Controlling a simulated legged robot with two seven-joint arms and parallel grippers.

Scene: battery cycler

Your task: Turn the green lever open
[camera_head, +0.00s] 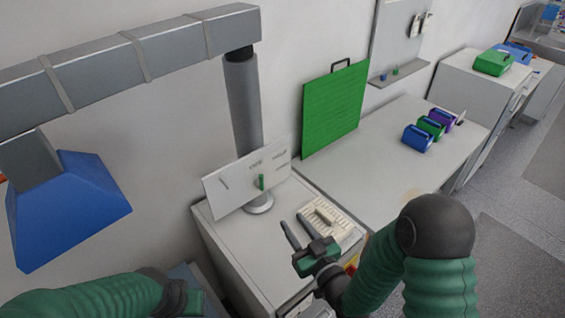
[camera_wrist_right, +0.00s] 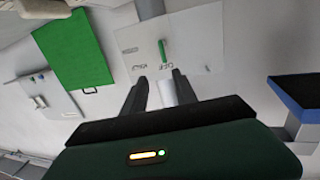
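The green lever (camera_head: 262,182) stands roughly upright on a white panel (camera_head: 232,186) with small dark lettering, mounted in front of a grey pipe. It also shows in the right wrist view (camera_wrist_right: 163,51), just beyond my fingertips, near the letters "OFF". My right gripper (camera_head: 290,229) is open and empty, in front of and below the panel in the head view. In the right wrist view its two fingers (camera_wrist_right: 157,78) are spread and point toward the lever, apart from it. My left arm (camera_head: 95,300) enters at the lower left; its gripper's fingers do not show.
A grey cabinet (camera_head: 235,238) stands below the panel, with a beige tray-like item (camera_head: 325,222) on top. A blue hood (camera_head: 70,208) hangs at the left from a grey duct (camera_head: 130,52). A green board (camera_head: 333,108) leans at the wall. Blue, green and purple boxes sit on the table (camera_head: 370,150).

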